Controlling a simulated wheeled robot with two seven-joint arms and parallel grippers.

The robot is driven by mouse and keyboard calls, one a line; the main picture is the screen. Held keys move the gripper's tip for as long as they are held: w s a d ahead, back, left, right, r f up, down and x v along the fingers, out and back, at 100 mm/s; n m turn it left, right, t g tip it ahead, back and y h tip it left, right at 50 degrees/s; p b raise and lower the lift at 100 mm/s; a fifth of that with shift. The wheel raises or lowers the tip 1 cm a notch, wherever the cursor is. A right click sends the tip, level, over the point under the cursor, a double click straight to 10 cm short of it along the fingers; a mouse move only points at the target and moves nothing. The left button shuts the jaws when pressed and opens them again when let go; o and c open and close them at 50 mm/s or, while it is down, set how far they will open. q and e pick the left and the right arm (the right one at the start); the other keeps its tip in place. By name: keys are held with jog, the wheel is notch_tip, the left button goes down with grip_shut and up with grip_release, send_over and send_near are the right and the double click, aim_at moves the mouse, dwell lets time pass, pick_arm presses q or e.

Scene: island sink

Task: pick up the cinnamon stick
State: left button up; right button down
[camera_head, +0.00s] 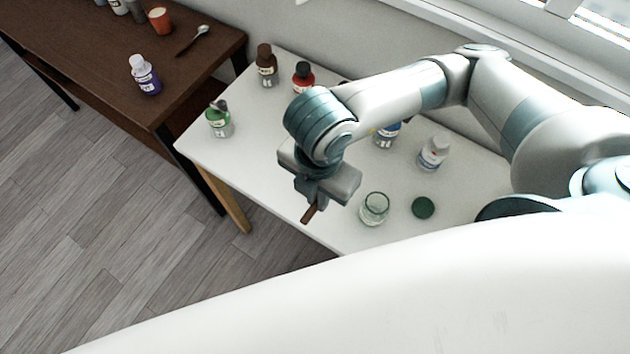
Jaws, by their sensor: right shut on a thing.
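The cinnamon stick (310,213) is a short brown stick showing below my right gripper (316,199), near the front edge of the white table. My right gripper is shut on it. The gripper's body hides the upper part of the stick. I cannot tell whether the stick touches the table or is held just above it. My left gripper is not in view.
An open glass jar (374,208) and a green lid (423,207) are right of the gripper on the white table (270,150). Several bottles stand around, including a green one (219,119) and a white one (433,153). A brown table (90,60) adjoins at left.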

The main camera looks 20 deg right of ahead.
jog(key=shift+s+r, duration=0.25)
jog(key=shift+s, duration=0.2)
jog(key=shift+w, duration=0.15)
jog(key=n, duration=0.1)
jog(key=w+n, duration=0.1)
jog(key=n, duration=0.1)
jog(key=d+n, duration=0.1)
jog(key=n, duration=0.1)
jog(key=shift+w+r, duration=0.2)
jog(key=shift+w, duration=0.2)
jog(key=w+d+r+m, duration=0.3)
jog(key=w+m, duration=0.3)
jog(key=m, duration=0.9)
jog(key=w+d+r+m+b, duration=0.1)
jog(key=w+d+r+m, duration=0.3)
jog(key=m, duration=1.1)
jog(key=shift+w+d, duration=1.15)
